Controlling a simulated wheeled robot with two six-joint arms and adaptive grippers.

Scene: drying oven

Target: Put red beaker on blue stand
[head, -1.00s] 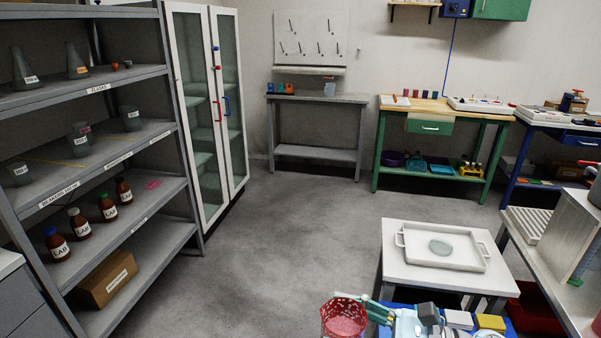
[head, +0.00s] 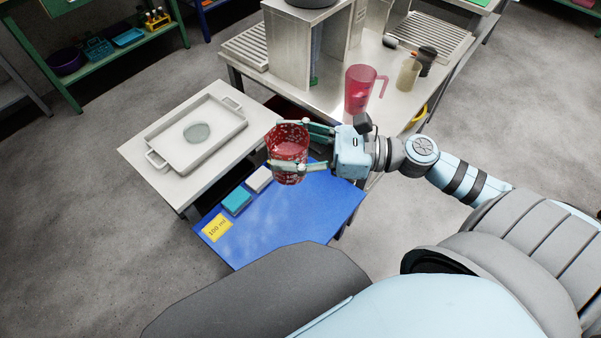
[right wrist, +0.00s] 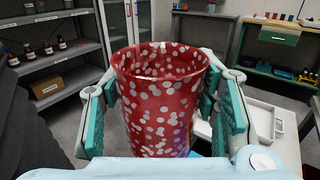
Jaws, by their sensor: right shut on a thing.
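My right gripper (head: 303,148) is shut around a red beaker (head: 287,143) with white spots and holds it upright. The same red beaker (right wrist: 160,95) fills the middle of the right wrist view, between the two green-padded fingers (right wrist: 160,110). In the head view the beaker overlaps the far edge of a blue surface (head: 275,222), which looks like the top of the blue stand. From this angle I cannot tell how far above it the beaker is. My left gripper is out of view.
Teal (head: 237,201), white (head: 259,179) and yellow "100 ml" (head: 217,228) blocks lie on the blue top's left edge. A white table (head: 140,150) with a tray (head: 160,138) stands left. A pink jug (head: 362,88) stands on the metal bench behind. The blue top's middle is clear.

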